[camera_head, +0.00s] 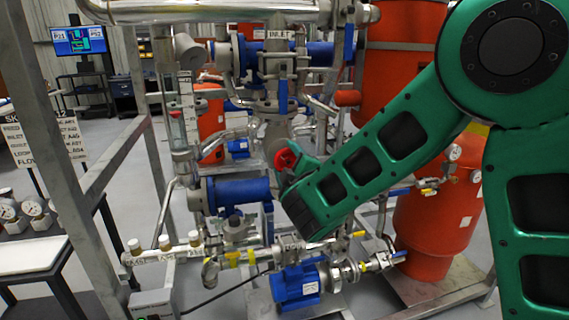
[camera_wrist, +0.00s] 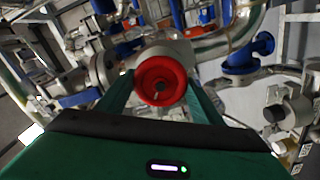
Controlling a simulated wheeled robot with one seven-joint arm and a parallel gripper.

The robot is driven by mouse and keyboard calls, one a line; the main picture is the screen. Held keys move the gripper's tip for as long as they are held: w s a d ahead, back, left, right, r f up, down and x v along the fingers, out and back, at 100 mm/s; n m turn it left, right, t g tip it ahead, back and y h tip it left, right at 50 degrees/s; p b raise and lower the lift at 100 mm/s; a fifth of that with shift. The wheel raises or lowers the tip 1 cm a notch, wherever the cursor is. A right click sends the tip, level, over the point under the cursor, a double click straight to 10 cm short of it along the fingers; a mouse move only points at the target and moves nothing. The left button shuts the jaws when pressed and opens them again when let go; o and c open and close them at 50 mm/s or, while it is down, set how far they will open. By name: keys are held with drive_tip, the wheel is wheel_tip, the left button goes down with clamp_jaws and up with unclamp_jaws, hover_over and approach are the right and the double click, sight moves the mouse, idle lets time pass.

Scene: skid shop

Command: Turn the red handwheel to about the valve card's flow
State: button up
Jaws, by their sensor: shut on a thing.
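The red handwheel (camera_head: 286,158) sits on the pipework near the middle of the head view, below the INLET label. In the wrist view the red handwheel (camera_wrist: 161,70) faces me, with a dark hub at its centre. My gripper (camera_head: 291,166) is at the wheel, with one green finger on each side of its rim, shut on it. The arm hides part of the wheel's surroundings in the head view. A white sign (camera_head: 40,143) at the left has printed lines, including FEED, INLET, LOOP and FLOW; its figures are too small to read surely.
A clear gauge tube with a scale (camera_head: 187,105) stands left of the wheel. Grey frame posts (camera_head: 60,100), blue pumps (camera_head: 297,287) and red tanks (camera_head: 437,222) crowd round the arm. A monitor (camera_head: 79,41) stands at the back left. A bench (camera_head: 30,256) with gauges is at the left.

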drive_tip(key=shift+d+f, duration=0.1)
drive_tip(key=shift+f, duration=0.1)
drive_tip(key=o, duration=1)
drive_tip(key=shift+o, duration=0.2)
drive_tip(key=shift+r, duration=0.1)
drive_tip(key=shift+s, duration=0.15)
drive_tip(key=v, duration=1)
drive_tip(key=shift+s, duration=0.2)
drive_tip(key=shift+d+r, duration=0.1)
drive_tip(key=shift+d, duration=0.1)
